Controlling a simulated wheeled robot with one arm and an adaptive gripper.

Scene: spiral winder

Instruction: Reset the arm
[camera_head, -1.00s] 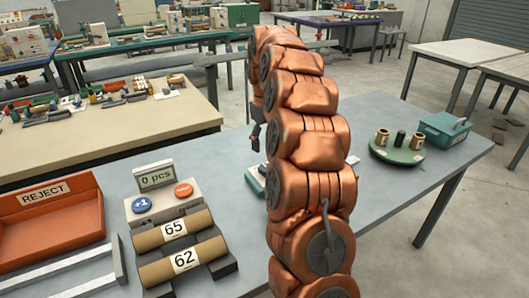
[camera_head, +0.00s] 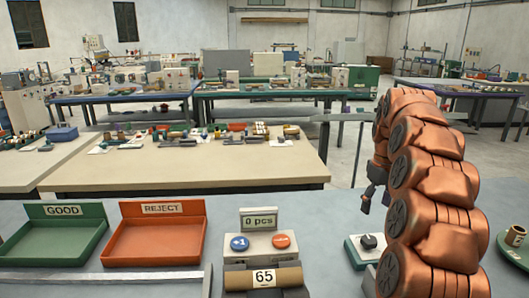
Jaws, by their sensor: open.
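My copper-coloured arm rises at the right of the head view and arches over the grey table. My gripper (camera_head: 374,187) is a small dark shape at the left side of the arm, above the table. It is open, and I see nothing between its fingers. Most of its wrist is hidden behind the arm.
A device with a black knob (camera_head: 368,242) stands by my arm. A beige table (camera_head: 200,165) lies behind.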

